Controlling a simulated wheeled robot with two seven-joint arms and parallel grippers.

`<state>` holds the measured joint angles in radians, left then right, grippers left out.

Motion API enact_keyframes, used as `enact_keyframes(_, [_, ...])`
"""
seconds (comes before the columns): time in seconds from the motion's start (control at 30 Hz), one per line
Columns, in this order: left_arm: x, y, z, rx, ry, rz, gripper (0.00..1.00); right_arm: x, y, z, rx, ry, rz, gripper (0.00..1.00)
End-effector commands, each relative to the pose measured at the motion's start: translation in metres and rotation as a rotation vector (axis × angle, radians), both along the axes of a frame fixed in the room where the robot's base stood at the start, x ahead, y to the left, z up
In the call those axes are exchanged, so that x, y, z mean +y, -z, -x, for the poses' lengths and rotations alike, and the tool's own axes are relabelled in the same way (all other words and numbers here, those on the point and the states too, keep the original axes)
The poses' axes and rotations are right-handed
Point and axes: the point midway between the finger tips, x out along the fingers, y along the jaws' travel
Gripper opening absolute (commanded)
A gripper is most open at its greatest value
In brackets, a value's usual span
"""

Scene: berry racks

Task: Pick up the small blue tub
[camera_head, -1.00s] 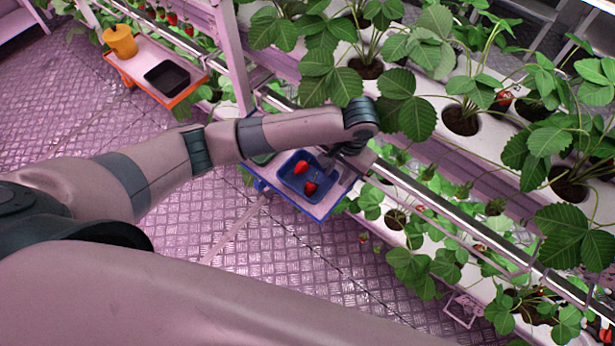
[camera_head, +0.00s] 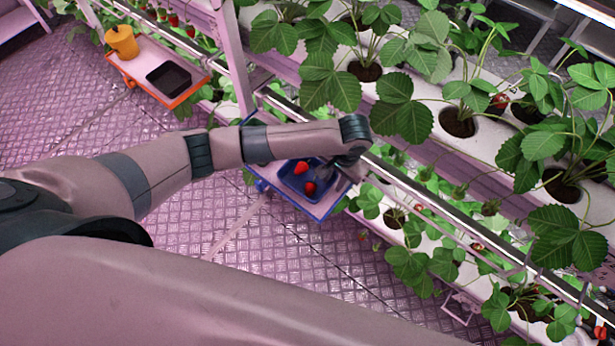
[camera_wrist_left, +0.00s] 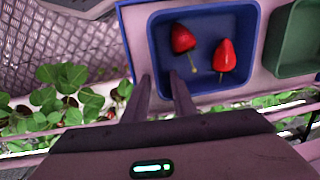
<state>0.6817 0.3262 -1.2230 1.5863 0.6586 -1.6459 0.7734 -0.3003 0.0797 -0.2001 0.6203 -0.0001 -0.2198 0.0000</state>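The small blue tub (camera_head: 290,183) stands on a blue-edged tray (camera_head: 318,213) by the rack and holds two red strawberries (camera_head: 309,188). In the left wrist view the tub (camera_wrist_left: 257,50) fills the upper middle, with both strawberries (camera_wrist_left: 224,56) inside. My left gripper (camera_wrist_left: 163,77) is open, its two fingers apart at the tub's left wall. One fingertip appears outside that wall and the other on the inner side; I cannot tell how deep they reach. In the head view my left wrist partly hides the gripper and the tub's far side. My right gripper is not in view.
A green tub (camera_wrist_left: 294,38) stands to the right of the blue one in the left wrist view. Strawberry plants and a metal rail (camera_head: 420,196) run close by on the right.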

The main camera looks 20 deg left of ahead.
Motion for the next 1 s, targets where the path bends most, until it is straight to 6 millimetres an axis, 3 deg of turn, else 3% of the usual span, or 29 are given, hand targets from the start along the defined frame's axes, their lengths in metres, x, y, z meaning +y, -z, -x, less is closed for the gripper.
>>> enact_keyframes(0.37, [-0.0003, -0.0002, 0.0000, 0.000, 0.000, 0.000, 0.24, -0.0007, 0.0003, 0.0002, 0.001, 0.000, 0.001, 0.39])
enact_keyframes(0.5, [-0.0003, -0.0003, 0.0000, 0.000, 0.000, 0.000, 0.00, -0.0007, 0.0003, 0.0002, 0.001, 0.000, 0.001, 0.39])
enact_keyframes(1.0, [-0.0005, -0.0063, -0.0004, -0.001, 0.001, 0.000, 0.00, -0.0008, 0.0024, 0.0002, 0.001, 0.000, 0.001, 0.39])
